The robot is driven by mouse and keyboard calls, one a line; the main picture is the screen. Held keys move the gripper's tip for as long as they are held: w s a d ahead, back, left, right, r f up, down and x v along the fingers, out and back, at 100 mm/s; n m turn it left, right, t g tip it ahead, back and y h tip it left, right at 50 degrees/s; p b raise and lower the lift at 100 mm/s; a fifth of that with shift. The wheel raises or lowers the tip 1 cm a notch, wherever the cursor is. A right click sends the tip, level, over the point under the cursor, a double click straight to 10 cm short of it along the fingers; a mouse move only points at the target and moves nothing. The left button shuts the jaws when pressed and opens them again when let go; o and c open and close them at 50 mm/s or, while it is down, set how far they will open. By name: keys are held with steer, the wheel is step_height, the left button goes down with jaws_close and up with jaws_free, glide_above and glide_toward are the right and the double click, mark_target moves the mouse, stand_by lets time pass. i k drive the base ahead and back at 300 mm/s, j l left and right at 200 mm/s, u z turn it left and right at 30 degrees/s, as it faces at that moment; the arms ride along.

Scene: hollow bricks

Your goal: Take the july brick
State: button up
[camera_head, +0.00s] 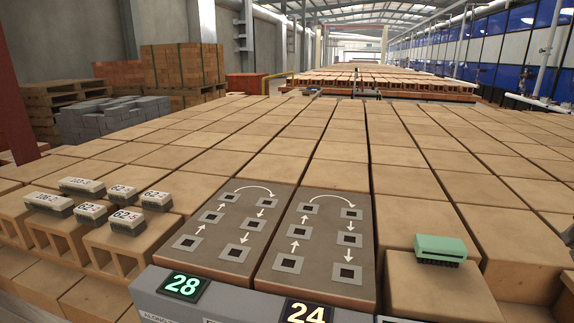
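Many tan hollow bricks (342,148) lie in long rows, packed side by side and running away from me. At the front left, several bricks (62,238) show their open hollow ends. No brick has a readable "july" mark in this view, so I cannot tell which one is meant. Two front bricks bear printed arrows and dark squares, a left one (210,262) and a right one (318,279). A plain brick (436,291) at the front right carries a green block with a dark underside (440,247). My gripper is not in view.
Several small pale, dark-based blocks with printed numbers, some reading 62 (126,222), sit on the front-left bricks. A grey panel at the front has lit displays, 28 (184,286) and 24 (306,313). Grey blocks (112,117) and brick stacks (182,67) stand behind left.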

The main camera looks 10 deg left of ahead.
mark_target(124, 196)
steer(key=j+u, duration=0.35)
steer(key=u, duration=0.15)
steer(key=j+u, duration=0.5)
steer(key=i+j+u, duration=0.1)
steer(key=j+u, duration=0.15)
steer(key=u, duration=0.25)
